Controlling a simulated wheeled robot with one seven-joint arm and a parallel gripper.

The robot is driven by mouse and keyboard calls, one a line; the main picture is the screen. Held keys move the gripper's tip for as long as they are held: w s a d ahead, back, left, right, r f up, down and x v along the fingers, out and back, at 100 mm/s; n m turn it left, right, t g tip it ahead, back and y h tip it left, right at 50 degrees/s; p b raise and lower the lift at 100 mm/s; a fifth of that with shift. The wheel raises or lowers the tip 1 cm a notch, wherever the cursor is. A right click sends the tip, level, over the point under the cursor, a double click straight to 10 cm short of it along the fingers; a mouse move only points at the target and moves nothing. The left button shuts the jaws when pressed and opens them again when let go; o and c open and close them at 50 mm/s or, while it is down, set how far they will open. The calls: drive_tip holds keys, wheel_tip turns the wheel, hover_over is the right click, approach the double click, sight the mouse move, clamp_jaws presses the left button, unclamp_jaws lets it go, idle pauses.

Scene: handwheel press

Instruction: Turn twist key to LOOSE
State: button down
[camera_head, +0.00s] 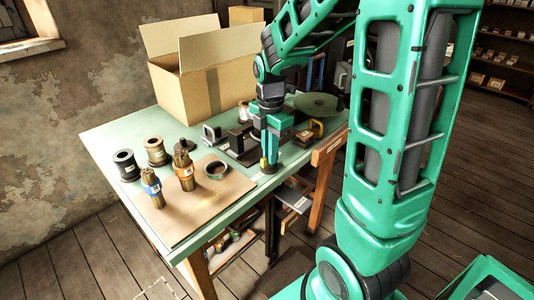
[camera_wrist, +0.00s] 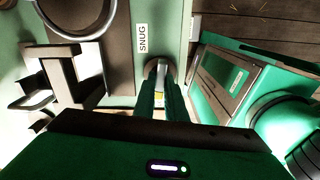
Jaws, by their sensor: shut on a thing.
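My gripper (camera_head: 269,156) points down at the front right edge of the green-topped table. A white label reading SNUG (camera_wrist: 142,38) is beside the fingertips. No label reading LOOSE can be made out.
The green table (camera_head: 112,139) holds a large open cardboard box (camera_head: 205,90), black and brown spools, two bundles on a tan board (camera_head: 205,205), and dark press parts (camera_head: 238,148) close to my gripper. A wooden-framed piece (camera_head: 328,148) stands at the table's right edge.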

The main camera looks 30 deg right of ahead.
drive_tip(key=shift+w+d+r+n, duration=0.1)
drive_tip(key=shift+w+n, duration=0.1)
drive_tip(key=shift+n, duration=0.4)
drive_tip(key=c, duration=2)
unclamp_jaws()
drive_tip(key=shift+o, duration=1)
wheel_tip(320, 180, up, 11)
drive_tip(key=shift+f, duration=0.2)
